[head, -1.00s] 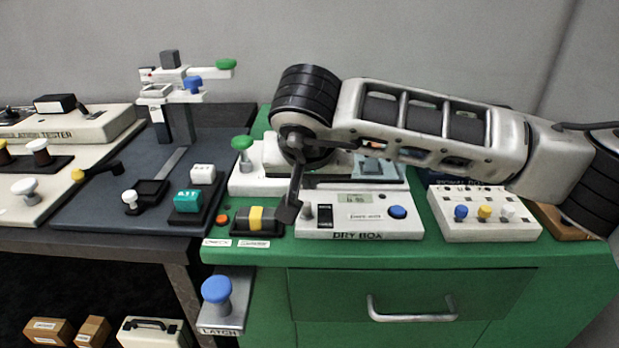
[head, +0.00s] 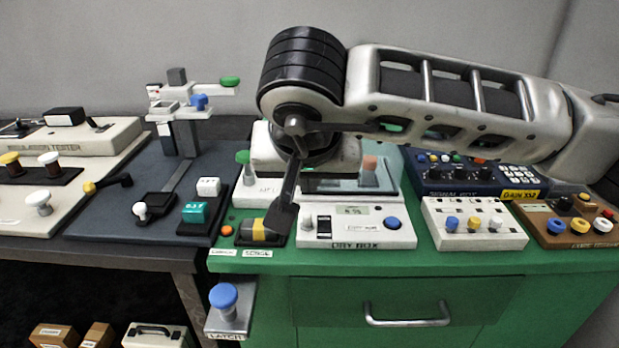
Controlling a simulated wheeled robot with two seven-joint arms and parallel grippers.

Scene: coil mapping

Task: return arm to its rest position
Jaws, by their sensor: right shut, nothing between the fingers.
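My right arm comes in from the right, above the green cabinet (head: 440,264). Its right gripper (head: 279,222) hangs down at the left end of the arm as a dark narrow finger shape, shut and empty. The fingertips appear beside the right end of a dark cylinder with a yellow band (head: 258,231), which lies in a black holder left of the white dry box (head: 355,240). Whether they touch it I cannot tell. My left gripper is not in view.
The arm overhangs a white device with a green knob (head: 243,157) and the blue signal box (head: 470,178). A white box with three knobs (head: 474,236) and a brown knob box (head: 575,228) stand right. A blue latch knob (head: 223,296) sits lower left.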

